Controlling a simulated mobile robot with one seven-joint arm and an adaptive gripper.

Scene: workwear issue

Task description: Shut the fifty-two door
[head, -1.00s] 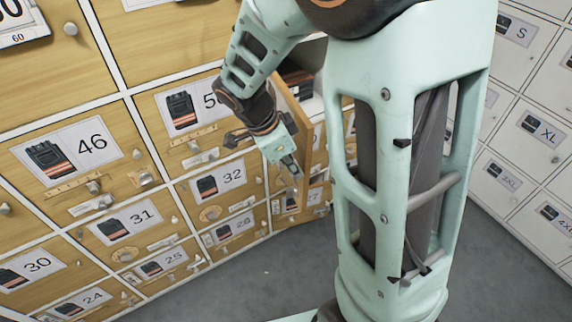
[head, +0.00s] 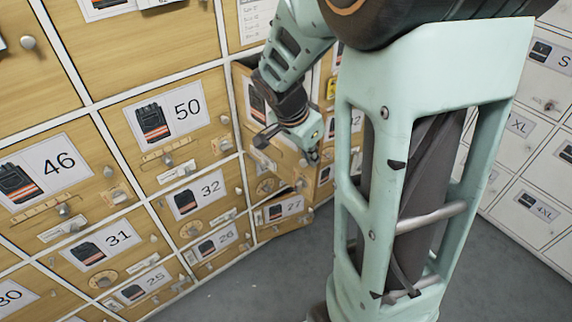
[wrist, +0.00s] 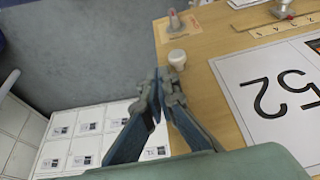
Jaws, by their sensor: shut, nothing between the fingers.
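The fifty-two door (wrist: 222,55) fills the right of the wrist view, with its "52" label (wrist: 275,95) and a pale round knob (wrist: 177,57). In the head view the door (head: 240,92) is right of door 50, partly hidden by my arm. In the head view my gripper (head: 312,155) is at the door's right side.
Door 27 (head: 293,219), below, stands slightly out from the bank. Doors 50 (head: 215,95) and 32 (head: 225,200), to the left, look shut. White lockers (head: 500,190) stand at the right. Grey floor (head: 265,275) in front is clear.

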